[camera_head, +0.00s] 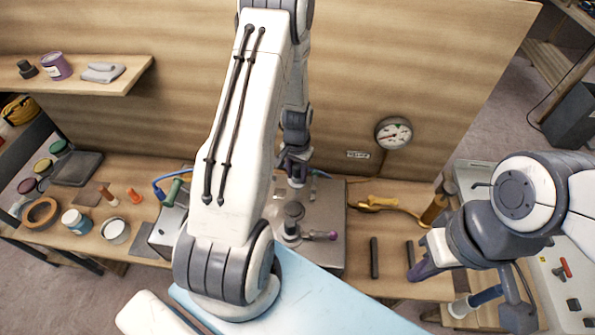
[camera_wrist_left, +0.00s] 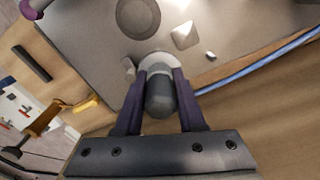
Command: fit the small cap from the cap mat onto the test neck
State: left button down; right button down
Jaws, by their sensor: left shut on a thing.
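My left gripper (camera_wrist_left: 158,105) is shut on a dark grey rounded piece, probably the small cap (camera_wrist_left: 160,96). A pale ring, which may be the test neck (camera_wrist_left: 157,62), shows right beyond the cap over the steel plate (camera_wrist_left: 90,45). I cannot tell whether the cap is seated on it or only touching. In the head view my left gripper (camera_head: 297,178) points down at the far part of the steel plate (camera_head: 327,258), and the cap is too small to make out. My right gripper (camera_head: 452,285) is at the right, its fingers apart. I cannot identify the cap mat.
A gauge (camera_head: 393,133) is on the back panel. A yellow-handled tool (camera_head: 382,203) and dark bars (camera_head: 374,257) lie to the right.

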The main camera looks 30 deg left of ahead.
aim_at(297, 185)
pick_arm(q)
notch_tip(297, 185, down, 3)
jog(key=shift+r+b, duration=0.1)
jog(key=shift+b, duration=0.65)
jog(key=shift+r, duration=0.1)
jog(key=shift+s+d, duration=0.1)
jog(key=shift+s, duration=0.1)
jog(key=shift+f, duration=0.3)
jog(key=shift+f+b, duration=0.5)
jog(key=shift+b, duration=0.05)
jog(key=shift+f, duration=0.25)
jog(key=shift+f+b, duration=0.4)
jog(key=shift+b, duration=0.1)
dwell(0.3)
